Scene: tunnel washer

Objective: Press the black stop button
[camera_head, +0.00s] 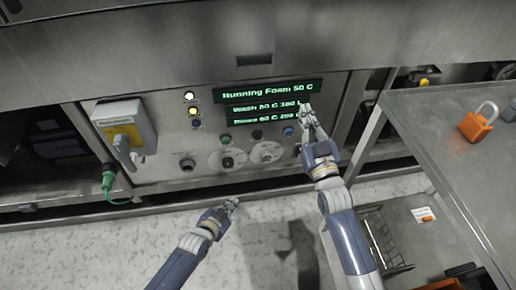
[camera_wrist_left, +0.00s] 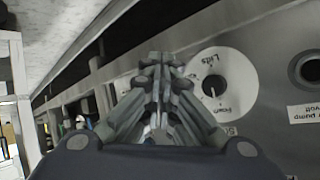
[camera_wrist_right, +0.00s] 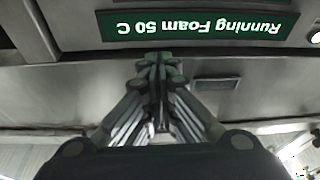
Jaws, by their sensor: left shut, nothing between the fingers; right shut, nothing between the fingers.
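The black button (camera_head: 257,134) sits on the grey control panel (camera_head: 170,155), between a green button (camera_head: 225,138) and a blue button (camera_head: 288,131), below the green-lit displays. My right gripper (camera_head: 306,108) is shut and empty, up and to the right of the black button in the head view, in front of the displays' right end. It also shows in the right wrist view (camera_wrist_right: 160,58), below the display. My left gripper (camera_head: 233,203) is shut and empty, below the panel in the head view. In the left wrist view its fingers (camera_wrist_left: 160,58) are beside a white dial.
The top display (camera_head: 268,91) reads "Running Foam 50 C". Two round dials (camera_head: 266,152) sit below the buttons. A metal table (camera_head: 445,150) with an orange padlock (camera_head: 478,122) stands at right.

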